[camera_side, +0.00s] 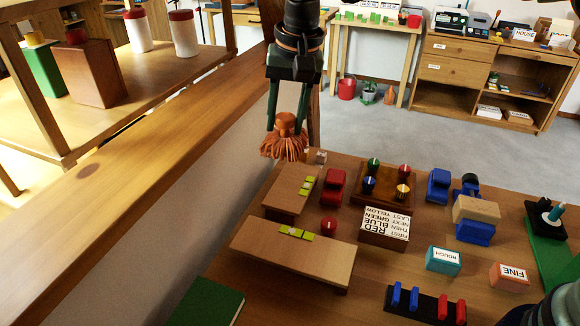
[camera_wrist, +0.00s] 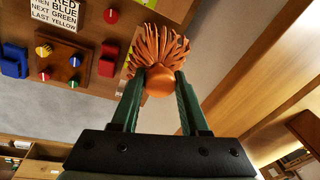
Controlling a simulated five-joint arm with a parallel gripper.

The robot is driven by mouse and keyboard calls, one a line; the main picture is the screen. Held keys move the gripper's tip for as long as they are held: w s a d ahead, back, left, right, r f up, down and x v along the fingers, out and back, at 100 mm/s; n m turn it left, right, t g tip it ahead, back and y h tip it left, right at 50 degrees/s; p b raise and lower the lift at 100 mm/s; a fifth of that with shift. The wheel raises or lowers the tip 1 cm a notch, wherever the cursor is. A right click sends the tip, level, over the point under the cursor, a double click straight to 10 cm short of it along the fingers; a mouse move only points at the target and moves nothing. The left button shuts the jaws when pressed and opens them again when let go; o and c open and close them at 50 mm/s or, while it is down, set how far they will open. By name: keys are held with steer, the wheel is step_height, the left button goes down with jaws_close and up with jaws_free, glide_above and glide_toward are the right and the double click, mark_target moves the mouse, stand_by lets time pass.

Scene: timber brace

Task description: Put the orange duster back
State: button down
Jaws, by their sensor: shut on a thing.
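The orange duster (camera_side: 284,140) has a round orange head and a shaggy orange fringe that hangs down in the side view. My gripper (camera_side: 287,116) points down and its two green fingers are shut on the duster's round head. The duster is held near the back left corner of the work table, beside the long wooden beam; I cannot tell whether its fringe touches anything. In the wrist view the duster (camera_wrist: 158,60) sits between the fingertips of my gripper (camera_wrist: 160,84), fringe pointing away from the palm.
A wooden beam (camera_side: 150,165) runs along the left. The table holds small wooden benches (camera_side: 295,250), a red car (camera_side: 334,187), a peg block with a printed card (camera_side: 384,222), blue vehicles (camera_side: 438,186), ROUGH (camera_side: 443,260) and FINE (camera_side: 509,276) blocks, and a clip rack (camera_side: 425,304).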

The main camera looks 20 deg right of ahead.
steer(key=w+d+r, duration=0.3)
steer(key=w+d, duration=0.1)
steer(key=w, duration=0.4)
step_height(320, 180, down, 20)
steer(key=shift+d+r, duration=0.1)
steer(key=shift+r, duration=0.15)
stand_by(0.3)
steer(key=shift+f, duration=0.15)
steer(key=shift+c, duration=2)
jaws_free()
